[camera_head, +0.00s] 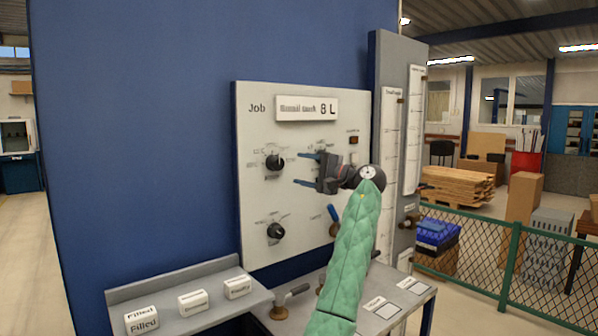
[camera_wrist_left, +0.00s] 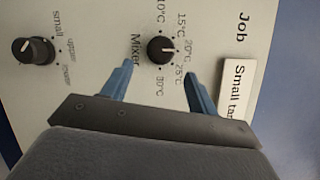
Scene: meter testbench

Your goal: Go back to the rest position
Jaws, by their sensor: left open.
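My left gripper (camera_head: 305,169) is open and empty, held in front of the grey control panel (camera_head: 255,115). Its two blue fingers point left, to the right of the upper black knob (camera_head: 275,162) and apart from it in the head view. In the left wrist view the open fingers (camera_wrist_left: 158,72) stand either side of the view line to that knob (camera_wrist_left: 160,50), which has a temperature scale and the word Mixer beside it. The lower knob (camera_head: 275,231) shows at the left of the wrist view (camera_wrist_left: 35,49). My green-sleeved left forearm hides part of the panel. My right gripper is not in view.
A grey shelf (camera_head: 215,312) with several white labelled blocks juts out below the panel. A blue-handled valve (camera_head: 333,214) sits close to my forearm. Tall gauge tubes (camera_head: 388,150) stand to the right. A green mesh fence (camera_head: 511,268) stands further right.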

